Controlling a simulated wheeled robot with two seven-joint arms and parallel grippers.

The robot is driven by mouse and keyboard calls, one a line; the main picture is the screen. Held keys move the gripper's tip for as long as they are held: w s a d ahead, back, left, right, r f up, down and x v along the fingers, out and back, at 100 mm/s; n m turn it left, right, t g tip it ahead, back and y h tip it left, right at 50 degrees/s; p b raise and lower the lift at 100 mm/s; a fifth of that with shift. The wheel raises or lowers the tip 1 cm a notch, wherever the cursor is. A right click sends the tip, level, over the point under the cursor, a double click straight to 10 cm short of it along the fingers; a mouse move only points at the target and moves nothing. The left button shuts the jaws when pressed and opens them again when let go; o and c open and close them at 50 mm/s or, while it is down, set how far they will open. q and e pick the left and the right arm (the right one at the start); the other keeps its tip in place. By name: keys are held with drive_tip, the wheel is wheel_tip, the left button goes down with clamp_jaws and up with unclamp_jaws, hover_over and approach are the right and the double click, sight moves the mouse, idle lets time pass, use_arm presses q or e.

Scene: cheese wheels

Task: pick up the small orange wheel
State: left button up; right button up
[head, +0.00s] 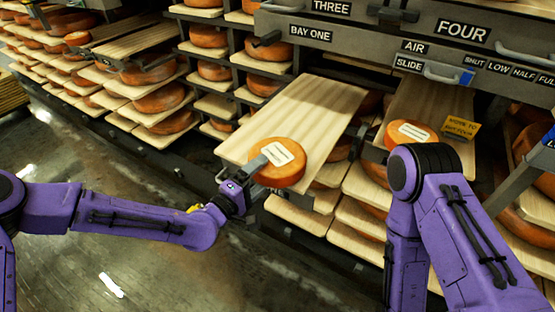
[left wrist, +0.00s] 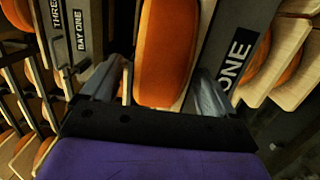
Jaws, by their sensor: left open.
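A small orange wheel (head: 292,172) with a white label lies flat at the near end of a pulled-out pale wooden board (head: 300,110) in the head view. It also shows in the left wrist view (left wrist: 165,45), standing between the two grey fingers. My left gripper (head: 256,178) is open at the wheel's near left edge, with a finger to each side. Contact between the fingers and the wheel cannot be told. My right arm comes in at the right of the head view, but its gripper is out of view.
A second board (head: 415,95) on the right bears another labelled orange wheel (head: 408,133) beside a yellow tag (head: 460,127). Racks of wheels stand behind and left. A grey beam (head: 420,42) with signs spans above. The dark floor (head: 110,265) lies open at lower left.

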use_arm(q)
clamp_jaws()
drive_tip(key=shift+w+r, duration=0.1)
drive_tip(key=shift+r, duration=0.1)
drive_tip(key=shift+r, duration=0.6)
drive_tip(key=s+d+r+p, duration=0.2)
drive_tip(key=s+r+p, duration=0.7)
drive_tip(key=s, duration=0.5)
wheel_tip(320, 180, up, 3)
drive_tip(key=shift+f, duration=0.2)
